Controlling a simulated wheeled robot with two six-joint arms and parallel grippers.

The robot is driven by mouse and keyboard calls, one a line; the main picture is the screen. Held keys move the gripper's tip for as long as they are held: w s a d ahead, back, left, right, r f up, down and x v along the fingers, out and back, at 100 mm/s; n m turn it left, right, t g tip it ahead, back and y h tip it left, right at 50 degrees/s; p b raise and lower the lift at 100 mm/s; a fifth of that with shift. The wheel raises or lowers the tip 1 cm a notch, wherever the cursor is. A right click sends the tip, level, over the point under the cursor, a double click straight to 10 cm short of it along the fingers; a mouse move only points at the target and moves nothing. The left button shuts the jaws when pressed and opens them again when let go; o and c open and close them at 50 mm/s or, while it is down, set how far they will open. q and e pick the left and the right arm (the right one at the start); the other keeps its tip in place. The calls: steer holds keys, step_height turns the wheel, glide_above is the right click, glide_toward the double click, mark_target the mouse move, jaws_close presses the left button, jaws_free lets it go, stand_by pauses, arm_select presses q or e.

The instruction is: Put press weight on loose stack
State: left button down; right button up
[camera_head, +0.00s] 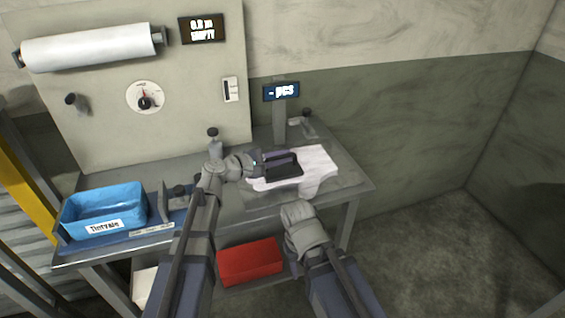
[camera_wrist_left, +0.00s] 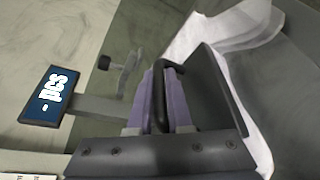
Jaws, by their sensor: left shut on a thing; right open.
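The press weight (camera_head: 281,171) is a dark flat plate with a bar handle. It is over the loose stack (camera_head: 318,166), a white spread of thin film gloves on the table's right part. My left gripper (camera_head: 262,163) is shut on the weight's handle. In the left wrist view the black handle (camera_wrist_left: 158,97) lies between my purple-grey fingers, with the dark plate (camera_wrist_left: 214,85) beside them and the white stack (camera_wrist_left: 262,150) behind it. I cannot tell whether the plate touches the stack. My right gripper (camera_head: 298,212) is open and empty, in front of the table's edge.
A display post (camera_head: 280,92) reading "- pcs" rises behind the stack. A red bin (camera_head: 250,262) sits below the table. A white roll (camera_head: 90,47) hangs on the back panel.

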arm_select(q)
steer(key=shift+r, duration=0.1)
steer(key=shift+f+b, duration=0.4)
steer(key=shift+f, duration=0.05)
steer(key=c, duration=0.8)
jaws_free()
steer(key=shift+c, duration=0.2)
steer(key=shift+r, duration=0.15)
steer(key=shift+r+p, duration=0.3)
steer(key=shift+p, duration=0.2)
steer(key=p+v, duration=0.2)
steer(key=v, duration=1)
